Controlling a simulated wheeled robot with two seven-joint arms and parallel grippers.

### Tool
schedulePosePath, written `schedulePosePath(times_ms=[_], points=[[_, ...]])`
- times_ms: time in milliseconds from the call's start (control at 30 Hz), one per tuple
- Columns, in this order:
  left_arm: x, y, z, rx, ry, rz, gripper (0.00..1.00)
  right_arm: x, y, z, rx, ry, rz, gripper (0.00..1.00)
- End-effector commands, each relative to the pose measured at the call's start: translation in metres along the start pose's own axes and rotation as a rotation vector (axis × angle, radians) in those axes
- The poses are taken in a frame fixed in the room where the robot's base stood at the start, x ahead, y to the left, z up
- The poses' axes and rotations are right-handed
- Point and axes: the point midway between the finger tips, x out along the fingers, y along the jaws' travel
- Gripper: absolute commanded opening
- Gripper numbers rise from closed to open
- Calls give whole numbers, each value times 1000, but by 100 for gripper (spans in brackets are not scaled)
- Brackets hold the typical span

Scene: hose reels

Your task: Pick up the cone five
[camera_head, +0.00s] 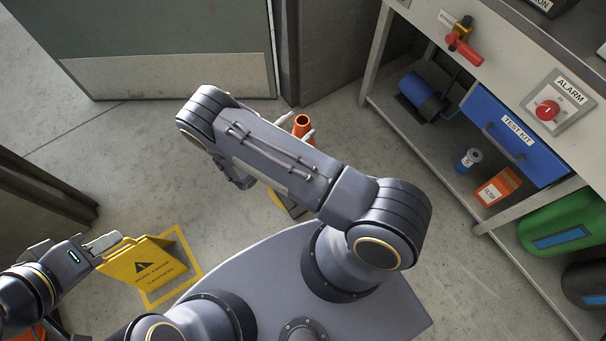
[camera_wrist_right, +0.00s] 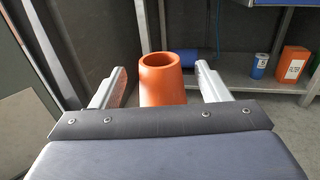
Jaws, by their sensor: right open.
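An orange cone (camera_head: 301,126) with an open round top stands on the floor beyond my right arm, which hides its lower part in the head view. In the right wrist view the cone (camera_wrist_right: 163,88) is between the two fingers of my right gripper (camera_wrist_right: 160,72), with a gap on each side. The right gripper is open and does not hold it. No number shows on the cone. My left gripper (camera_head: 104,243) is at the lower left, beside a yellow caution sign; its finger gap cannot be made out.
The yellow caution sign (camera_head: 143,262) stands on a yellow-marked floor square. A workbench at the right has a blue test kit drawer (camera_head: 514,132), an alarm panel (camera_head: 556,103) and a lower shelf with a blue cylinder (camera_head: 422,96) and an orange filter box (camera_head: 497,187). A grey-green door panel (camera_head: 165,35) is at the back.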

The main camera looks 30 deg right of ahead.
Motion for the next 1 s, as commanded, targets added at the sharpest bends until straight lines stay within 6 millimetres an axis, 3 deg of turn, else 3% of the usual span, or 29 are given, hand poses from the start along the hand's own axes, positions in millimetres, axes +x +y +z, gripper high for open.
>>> schedulePosePath(times_ms=[233,533,1000], points=[[8,-3,4,0,0,0,36,36,-1,-3,0,1,-4,69],[7,-3,4,0,0,0,36,41,-1,-2,0,2,-2,69],[7,-3,4,0,0,0,36,41,-1,-2,0,2,-3,8]])
